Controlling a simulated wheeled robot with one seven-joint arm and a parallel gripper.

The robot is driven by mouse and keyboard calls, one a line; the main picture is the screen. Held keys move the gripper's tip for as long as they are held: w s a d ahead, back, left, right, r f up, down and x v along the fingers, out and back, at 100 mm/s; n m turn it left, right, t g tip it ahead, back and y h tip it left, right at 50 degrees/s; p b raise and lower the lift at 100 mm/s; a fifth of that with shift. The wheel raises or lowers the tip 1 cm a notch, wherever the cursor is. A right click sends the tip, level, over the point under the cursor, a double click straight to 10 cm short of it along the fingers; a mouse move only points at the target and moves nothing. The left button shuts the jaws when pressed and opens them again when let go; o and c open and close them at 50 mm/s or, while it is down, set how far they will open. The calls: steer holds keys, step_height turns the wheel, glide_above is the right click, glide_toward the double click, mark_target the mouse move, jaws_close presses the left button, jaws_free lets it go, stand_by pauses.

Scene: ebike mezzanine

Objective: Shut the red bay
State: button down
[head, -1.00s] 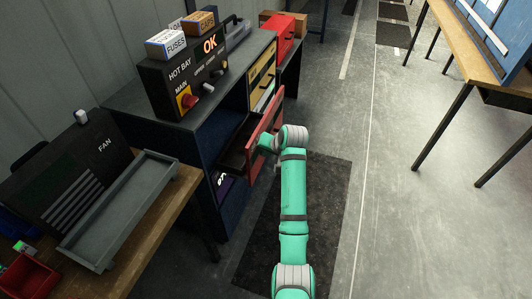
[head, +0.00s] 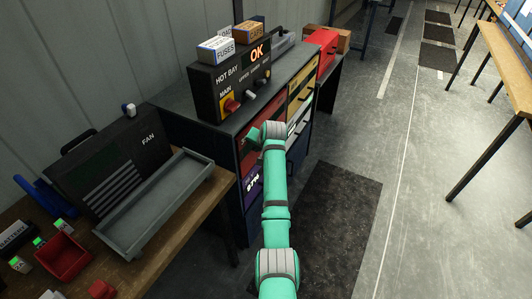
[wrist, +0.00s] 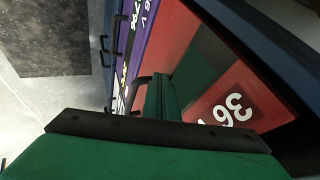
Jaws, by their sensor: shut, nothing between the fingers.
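The red bay (head: 249,155) is a red drawer front in the dark blue cabinet, below the control box. In the head view it looks in line with the cabinet face, partly hidden by my arm. In the wrist view its red front (wrist: 195,30) fills the middle, with a white label and a black handle (wrist: 138,86). A dark area lies between the front and the blue frame; I cannot tell if it is fully flush. My gripper (head: 252,134) is shut and empty at the red front. Its green fingers (wrist: 160,97) show close beside the handle; contact is unclear.
A purple bay (head: 252,188) is below, a yellow one (head: 302,92) further along. The control box (head: 228,85) reads OK and stands on the cabinet. A workbench with a grey tray (head: 160,205) is at left.

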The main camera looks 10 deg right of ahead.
steer(key=s+d+r, duration=0.3)
steer(key=s+r, duration=0.5)
steer(key=shift+s+d, duration=0.4)
